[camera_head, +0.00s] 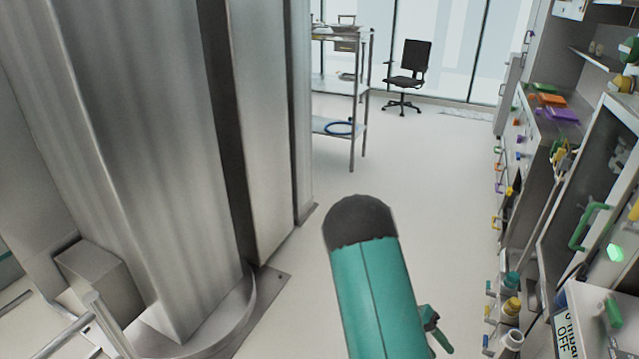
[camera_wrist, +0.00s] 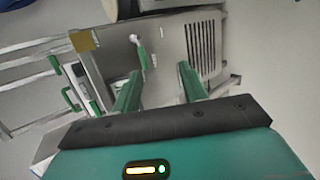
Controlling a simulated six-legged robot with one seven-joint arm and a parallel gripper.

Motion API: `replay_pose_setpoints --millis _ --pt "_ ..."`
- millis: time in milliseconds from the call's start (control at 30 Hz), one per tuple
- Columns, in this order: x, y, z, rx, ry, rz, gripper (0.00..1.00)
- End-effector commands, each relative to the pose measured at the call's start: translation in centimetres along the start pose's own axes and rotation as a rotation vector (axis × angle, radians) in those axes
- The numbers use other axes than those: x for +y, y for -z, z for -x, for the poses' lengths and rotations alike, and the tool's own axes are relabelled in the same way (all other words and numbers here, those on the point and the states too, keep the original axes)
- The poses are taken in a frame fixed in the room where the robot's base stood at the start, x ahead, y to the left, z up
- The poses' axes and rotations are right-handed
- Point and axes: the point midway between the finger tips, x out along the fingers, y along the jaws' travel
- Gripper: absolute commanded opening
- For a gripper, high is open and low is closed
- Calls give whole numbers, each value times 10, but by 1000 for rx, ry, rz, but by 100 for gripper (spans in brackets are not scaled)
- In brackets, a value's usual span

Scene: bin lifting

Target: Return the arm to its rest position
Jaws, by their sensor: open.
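My gripper (camera_wrist: 159,70) shows in the wrist view as two green fingers spread apart, with nothing between them. Beyond the fingers is a grey metal panel (camera_wrist: 172,42) with dark vent slots; its distance from the fingertips is hard to tell. In the head view my teal arm with a dark rounded end rises from the bottom edge over the floor. The fingers cannot be made out there.
A large metal column (camera_head: 150,160) fills the left of the head view. A wheeled shelf rack (camera_head: 350,85) and a black office chair (camera_head: 408,75) stand farther back. Cabinets with green handles (camera_head: 588,226) line the right side. The pale floor (camera_head: 430,170) between is clear.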

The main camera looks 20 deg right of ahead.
Motion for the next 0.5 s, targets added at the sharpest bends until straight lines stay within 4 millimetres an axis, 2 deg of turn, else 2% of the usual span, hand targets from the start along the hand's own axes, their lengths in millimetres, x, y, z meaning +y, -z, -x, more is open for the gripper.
replay_pose_setpoints --millis 33,100,500 --pt "5 -5 17 10 57 12 43" --pt "10 -14 38 22 127 35 43" --pt "52 -74 142 169 498 185 43"
